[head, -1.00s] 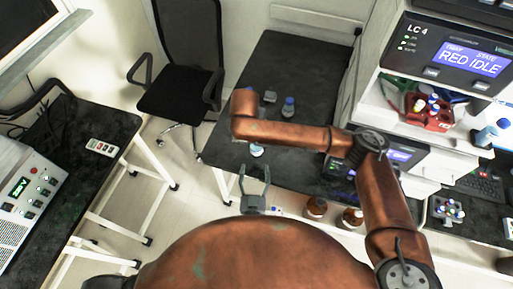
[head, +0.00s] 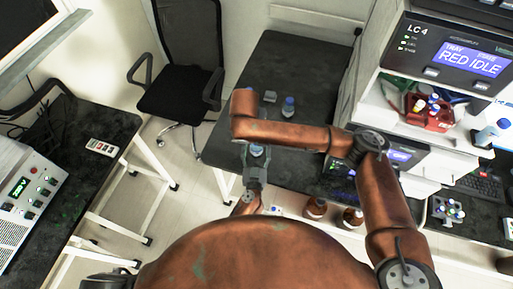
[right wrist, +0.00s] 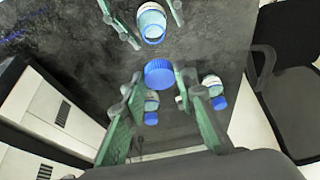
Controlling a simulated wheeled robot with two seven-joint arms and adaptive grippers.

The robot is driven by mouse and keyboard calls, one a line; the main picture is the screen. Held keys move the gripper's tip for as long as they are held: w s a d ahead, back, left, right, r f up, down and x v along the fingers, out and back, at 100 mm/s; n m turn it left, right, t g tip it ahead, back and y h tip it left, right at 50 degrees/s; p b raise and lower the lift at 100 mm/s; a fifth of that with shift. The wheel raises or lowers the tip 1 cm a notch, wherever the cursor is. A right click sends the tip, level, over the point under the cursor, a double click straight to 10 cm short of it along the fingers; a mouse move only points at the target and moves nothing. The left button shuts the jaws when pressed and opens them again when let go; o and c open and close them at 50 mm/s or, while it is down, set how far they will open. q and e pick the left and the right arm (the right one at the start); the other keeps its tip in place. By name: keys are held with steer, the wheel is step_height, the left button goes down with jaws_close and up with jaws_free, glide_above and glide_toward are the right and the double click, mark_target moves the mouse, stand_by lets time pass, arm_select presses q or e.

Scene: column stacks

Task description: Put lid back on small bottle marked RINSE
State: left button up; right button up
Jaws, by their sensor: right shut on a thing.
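A blue lid (right wrist: 158,73) is between the fingertips of my right gripper (right wrist: 160,85) in the right wrist view, and the gripper is shut on it. In the head view that gripper is hidden behind my copper arm. A small bottle (right wrist: 152,20) with a pale body and blue at its near end is at the top of the right wrist view. It also shows in the head view (head: 257,151). My left gripper (head: 255,160) has its fingers on both sides of this bottle, with small gaps, so it is open. I cannot read the bottle's label.
A blue-capped bottle (head: 288,106) stands on the dark bench (head: 300,65). Two blue-capped bottles (right wrist: 152,108) (right wrist: 217,92) show in the right wrist view. Instruments (head: 450,55) stand at right; a chair (head: 185,90) at left.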

arm_select(q)
steer(key=shift+c, duration=0.4)
jaws_close()
